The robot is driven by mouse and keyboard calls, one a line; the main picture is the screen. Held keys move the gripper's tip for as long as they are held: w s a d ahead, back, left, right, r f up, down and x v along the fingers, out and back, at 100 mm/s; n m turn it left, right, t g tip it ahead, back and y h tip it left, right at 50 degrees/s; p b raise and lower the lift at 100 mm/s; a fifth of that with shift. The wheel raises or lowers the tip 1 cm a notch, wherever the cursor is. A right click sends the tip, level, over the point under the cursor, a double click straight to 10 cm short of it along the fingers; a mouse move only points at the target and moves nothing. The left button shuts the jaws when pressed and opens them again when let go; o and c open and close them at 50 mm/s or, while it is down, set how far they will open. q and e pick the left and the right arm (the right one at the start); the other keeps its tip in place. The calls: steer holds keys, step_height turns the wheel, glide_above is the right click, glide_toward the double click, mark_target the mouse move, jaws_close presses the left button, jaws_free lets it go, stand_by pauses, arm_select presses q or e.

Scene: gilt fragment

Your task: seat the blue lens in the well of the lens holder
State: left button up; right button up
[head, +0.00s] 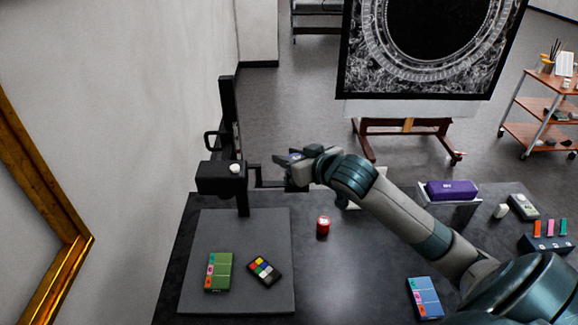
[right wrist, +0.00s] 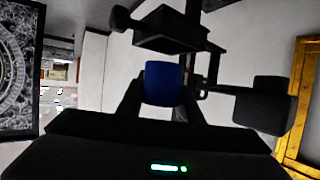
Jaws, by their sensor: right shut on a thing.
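The blue lens (right wrist: 164,83) shows in the right wrist view as a short blue cylinder between the two dark fingers of my right gripper (right wrist: 160,100). In the head view my right gripper (head: 289,163) is at the end of the black stand's side arm; the lens is not clear there. A black block (right wrist: 170,32) on the stand, probably the lens holder, lies just beyond the lens in the right wrist view. The lens appears outside it; I cannot tell whether they touch. Its well is not visible. My left gripper is not in view.
The black stand (head: 227,110) carries a boxy head (head: 221,178) with a white knob. Below are a dark mat (head: 200,285), a green box (head: 219,272) and a colour chart (head: 264,271). A red can (head: 323,226) stands right of the mat. A gilt frame (head: 72,243) is at left.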

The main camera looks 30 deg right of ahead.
step_height(320, 180, down, 3)
steer(key=shift+r+p, duration=0.1)
steer(key=shift+p, duration=0.6)
steer(key=shift+f, duration=0.35)
steer(key=shift+f, duration=0.6)
steer(key=o, duration=1)
steer(key=shift+o, duration=0.2)
steer(key=shift+r, duration=0.1)
